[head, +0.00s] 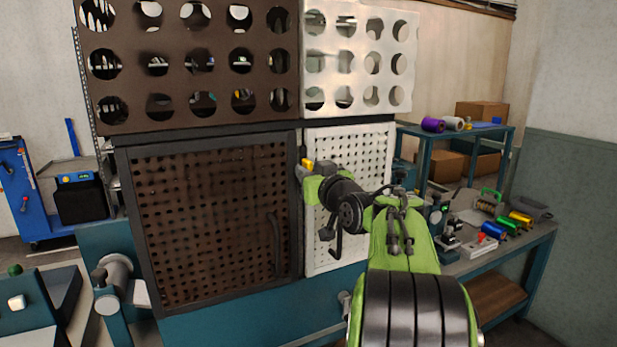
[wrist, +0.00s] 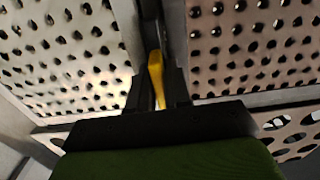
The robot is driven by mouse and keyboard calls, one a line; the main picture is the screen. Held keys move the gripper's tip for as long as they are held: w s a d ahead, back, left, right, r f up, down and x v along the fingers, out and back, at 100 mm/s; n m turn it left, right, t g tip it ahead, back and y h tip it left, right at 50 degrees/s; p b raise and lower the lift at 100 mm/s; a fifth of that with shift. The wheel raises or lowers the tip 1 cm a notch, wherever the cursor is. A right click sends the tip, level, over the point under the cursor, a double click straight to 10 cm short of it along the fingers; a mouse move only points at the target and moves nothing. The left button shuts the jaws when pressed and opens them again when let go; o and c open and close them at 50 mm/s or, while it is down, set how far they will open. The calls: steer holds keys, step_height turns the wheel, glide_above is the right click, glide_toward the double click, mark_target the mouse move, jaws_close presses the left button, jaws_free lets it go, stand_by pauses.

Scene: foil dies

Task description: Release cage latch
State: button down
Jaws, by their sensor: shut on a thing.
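The cage has a dark brown perforated door (head: 215,215) with a vertical handle (head: 273,243), and a white perforated panel (head: 372,160) to its right. The yellow cage latch (head: 307,163) sits at the upper edge between the two. My gripper (head: 309,170) is at the latch, with my arm reaching in from the right. In the wrist view the yellow latch (wrist: 156,75) stands between the two dark fingers of my gripper (wrist: 157,92), which are shut on it. The door looks closed.
Panels with large round holes (head: 190,122) stand above the door. A teal bench (head: 500,262) at right carries coloured spools (head: 493,231) and a microscope. Behind it is a teal shelf with boxes. A blue cabinet (head: 30,190) stands far left. A round fixture (head: 117,270) projects at lower left.

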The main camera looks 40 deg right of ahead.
steer(key=shift+f, duration=0.1)
steer(key=c, duration=1.2)
jaws_free()
steer(key=shift+o, duration=0.2)
steer(key=b+v, duration=0.1)
steer(key=v, duration=1.5)
steer(key=shift+w, duration=0.15)
